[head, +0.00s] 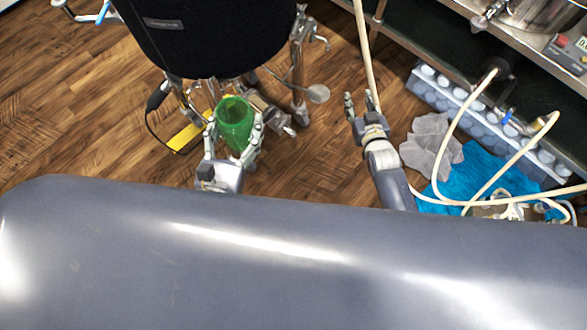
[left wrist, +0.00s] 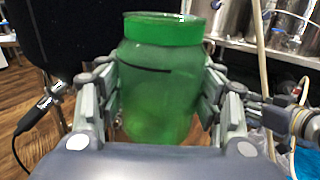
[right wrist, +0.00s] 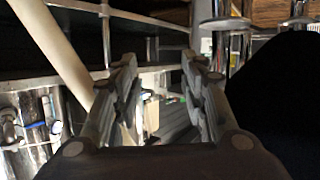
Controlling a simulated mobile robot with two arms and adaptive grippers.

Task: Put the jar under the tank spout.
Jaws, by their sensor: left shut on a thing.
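The green jar (head: 235,122) is upright between the fingers of my left gripper (head: 233,140), which is shut on it. In the left wrist view the jar (left wrist: 160,90) fills the space between the fingers, its wide rim at the top. The large black-jacketed tank (head: 215,35) stands on metal legs just beyond the jar in the head view. A metal spout or valve (head: 308,35) shows at the tank's right side. My right gripper (head: 362,103) is open and empty, right of the tank; its spread fingers also show in the right wrist view (right wrist: 160,85).
A metal shelf (head: 515,45) runs along the right, with a white hose (head: 366,60) hanging beside it. Grey cloths (head: 432,143), a blue cloth (head: 490,178) and coiled hoses lie at the lower right. A black cable and yellow item (head: 184,138) lie left of the jar. Wooden floor is clear at left.

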